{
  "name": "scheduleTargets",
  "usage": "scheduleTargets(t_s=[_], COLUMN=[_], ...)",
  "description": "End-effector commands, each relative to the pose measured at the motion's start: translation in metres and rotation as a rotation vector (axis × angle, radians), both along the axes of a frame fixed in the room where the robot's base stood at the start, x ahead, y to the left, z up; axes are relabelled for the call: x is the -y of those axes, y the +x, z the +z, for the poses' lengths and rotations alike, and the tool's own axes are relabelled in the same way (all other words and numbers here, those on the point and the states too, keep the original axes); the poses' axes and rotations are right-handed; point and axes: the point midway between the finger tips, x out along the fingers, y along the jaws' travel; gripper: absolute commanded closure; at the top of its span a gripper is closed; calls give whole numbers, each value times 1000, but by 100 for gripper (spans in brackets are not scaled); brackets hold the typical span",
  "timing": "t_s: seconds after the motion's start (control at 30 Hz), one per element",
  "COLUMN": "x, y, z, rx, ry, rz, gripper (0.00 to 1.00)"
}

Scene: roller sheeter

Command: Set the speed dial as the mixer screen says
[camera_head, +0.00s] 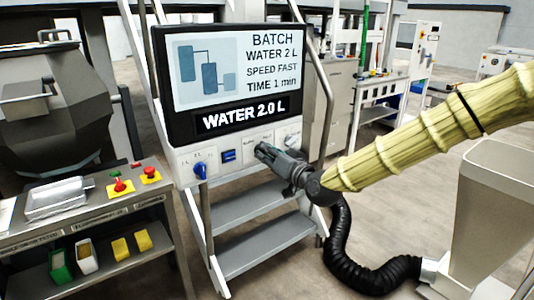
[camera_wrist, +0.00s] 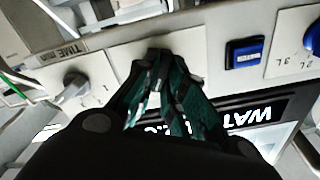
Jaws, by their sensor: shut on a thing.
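The mixer screen (camera_head: 245,75) reads BATCH, WATER 2 L, SPEED FAST, TIME 1 min, with WATER 2.0 L in large letters below. My gripper (camera_head: 262,150) reaches the control panel under the screen from the right. In the wrist view, which is upside down, my gripper (camera_wrist: 160,72) is shut on the speed dial, between the blue button and the time dial. The fingers hide the dial's knob, so its setting cannot be read. Part of its pale plate (camera_wrist: 190,42) shows behind the fingers.
The blue water dial (camera_head: 200,170) and blue button (camera_head: 228,156) sit left of my gripper. The grey time dial (camera_wrist: 76,83) is close on the other side. Metal steps (camera_head: 255,240) lie below the panel. A table with red buttons (camera_head: 120,185) stands left; a hopper (camera_head: 495,205) stands right.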

Motion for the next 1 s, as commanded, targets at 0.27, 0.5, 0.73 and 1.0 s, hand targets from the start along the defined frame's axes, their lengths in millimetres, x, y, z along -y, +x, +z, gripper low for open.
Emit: scheduleTargets(t_s=[0.27, 0.5, 0.73, 1.0], x=[3, 3, 3, 1], y=[2, 3, 3, 2], z=[2, 2, 2, 1], rx=[-49, -60, -59, -62], ry=[77, 91, 92, 90], rz=[-5, -5, -6, -3], gripper=[100, 100, 100, 67])
